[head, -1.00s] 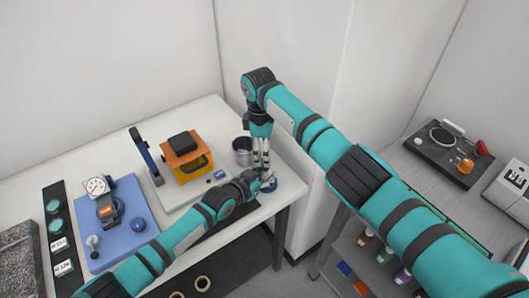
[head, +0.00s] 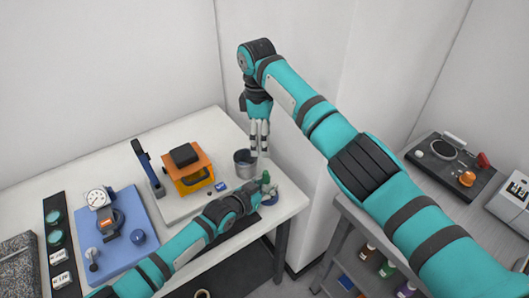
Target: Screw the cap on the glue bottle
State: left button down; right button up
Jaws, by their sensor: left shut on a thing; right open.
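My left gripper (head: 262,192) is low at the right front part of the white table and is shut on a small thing. That thing is mostly hidden by the fingers and looks like the glue bottle. A small green part (head: 265,177), which may be its top or cap, shows just above the fingers. It is too small to tell how the cap sits. My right gripper (head: 259,150) is above and slightly behind it, pointing down, with its fingers apart and nothing seen between them.
An orange-framed device (head: 187,170) and a blue plate with a dial gauge (head: 124,240) are further left. A wall rises behind the table.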

pick_arm(q)
jog(key=shift+s+f, duration=0.15)
jog(key=shift+f, duration=0.05)
pick_arm(e)
notch_tip(320, 180, up, 2)
jog(key=shift+r, duration=0.15)
jog(key=shift+w, duration=0.1)
pick_arm(q)
jog(key=c, duration=1)
grip_release()
jog(key=shift+r, duration=0.1)
jog(key=shift+a+r, duration=0.1)
jog(key=shift+a, duration=0.05)
jog(key=v, duration=1.1)
jog(key=shift+s+a, duration=0.2)
jog(key=shift+s, duration=0.1)
